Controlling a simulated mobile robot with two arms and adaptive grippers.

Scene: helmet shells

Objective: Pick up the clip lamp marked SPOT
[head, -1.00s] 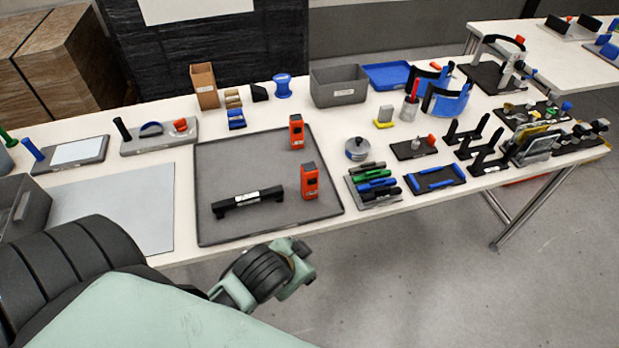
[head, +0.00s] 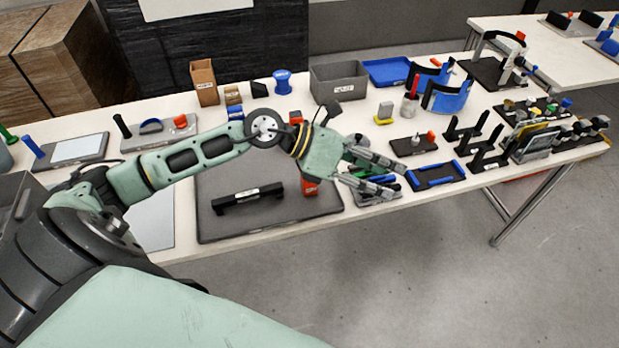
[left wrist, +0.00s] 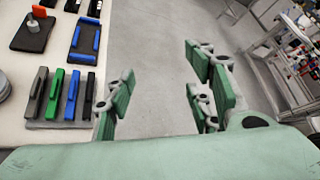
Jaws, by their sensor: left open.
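I cannot make out the word SPOT on anything, so I cannot tell which thing is the clip lamp. Two orange devices stand on the dark grey mat (head: 225,226). The far orange device (head: 296,116) and the near orange device (head: 310,187) are both mostly hidden behind my left arm. My left gripper (head: 398,181) is open and empty, above the front edge of the table to the right of the mat. In the left wrist view its spread fingers (left wrist: 160,95) have only floor between them. My right gripper is not in view.
Below and beside the left gripper is a holder with black, green and blue pen-like tools (left wrist: 56,95). A blue-edged tray (head: 436,176) lies to its right. A black bar handle (head: 248,197) lies on the mat. A grey bin (head: 338,82) stands behind. Open floor lies in front of the table.

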